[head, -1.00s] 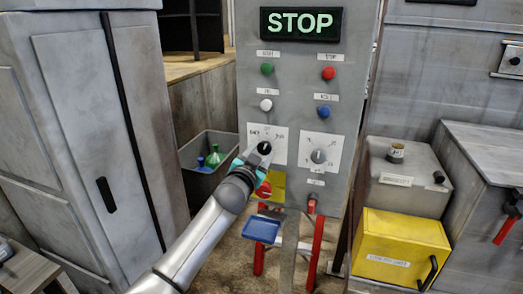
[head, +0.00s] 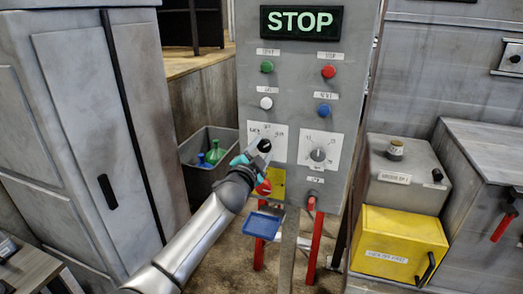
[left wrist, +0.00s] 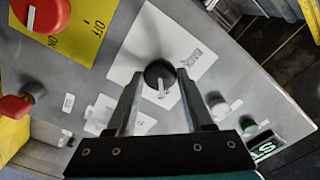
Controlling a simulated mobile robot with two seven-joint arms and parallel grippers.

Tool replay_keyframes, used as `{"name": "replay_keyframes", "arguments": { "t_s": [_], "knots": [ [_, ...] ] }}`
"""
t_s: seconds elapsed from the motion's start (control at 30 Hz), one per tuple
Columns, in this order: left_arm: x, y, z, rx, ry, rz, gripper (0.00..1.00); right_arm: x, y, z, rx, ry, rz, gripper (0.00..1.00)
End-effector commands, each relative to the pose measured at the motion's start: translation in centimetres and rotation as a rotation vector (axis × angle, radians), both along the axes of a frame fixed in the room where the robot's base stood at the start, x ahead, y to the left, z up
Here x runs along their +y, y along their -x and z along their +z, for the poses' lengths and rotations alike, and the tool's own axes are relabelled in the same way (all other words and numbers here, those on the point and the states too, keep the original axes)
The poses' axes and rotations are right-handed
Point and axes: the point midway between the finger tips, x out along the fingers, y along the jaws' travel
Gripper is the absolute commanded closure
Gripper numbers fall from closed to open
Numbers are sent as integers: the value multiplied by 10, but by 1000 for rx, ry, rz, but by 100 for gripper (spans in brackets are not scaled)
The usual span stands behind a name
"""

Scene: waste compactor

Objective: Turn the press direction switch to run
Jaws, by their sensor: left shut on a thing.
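The press direction switch (head: 264,146) is a black round knob on a white square plate (head: 281,132) on the grey control panel. In the left wrist view the black knob (left wrist: 160,74) shows a white pointer line aimed toward the bottom of the picture. The lettering is too blurred to tell which setting it marks. My left gripper (head: 257,150) reaches up from below and is shut on the knob; in the wrist view its two fingers (left wrist: 158,82) stand on either side of it. My right gripper is out of view.
Above are a lit green STOP sign (head: 301,22) and green, red, white and blue buttons. A second dial (head: 317,154) is to the right. A red switch on a yellow plate (left wrist: 65,35) sits close below the knob. A blue tray (head: 262,226) is lower down.

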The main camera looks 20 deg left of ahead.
Motion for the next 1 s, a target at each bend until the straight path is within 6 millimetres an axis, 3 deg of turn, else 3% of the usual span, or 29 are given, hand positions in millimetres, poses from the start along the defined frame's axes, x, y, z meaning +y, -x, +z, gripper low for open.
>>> {"name": "replay_keyframes", "arguments": {
  "t_s": [0.27,0.3,0.53,1.0],
  "knots": [
    [0,0,-1,1,-6,0,100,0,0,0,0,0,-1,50],
    [0,0,-1,1,-6,0,46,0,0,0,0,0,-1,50],
    [0,0,0,0,-4,1,20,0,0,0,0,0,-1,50],
    [1,10,0,-1,-3,-1,18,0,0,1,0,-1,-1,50]
  ]
}}
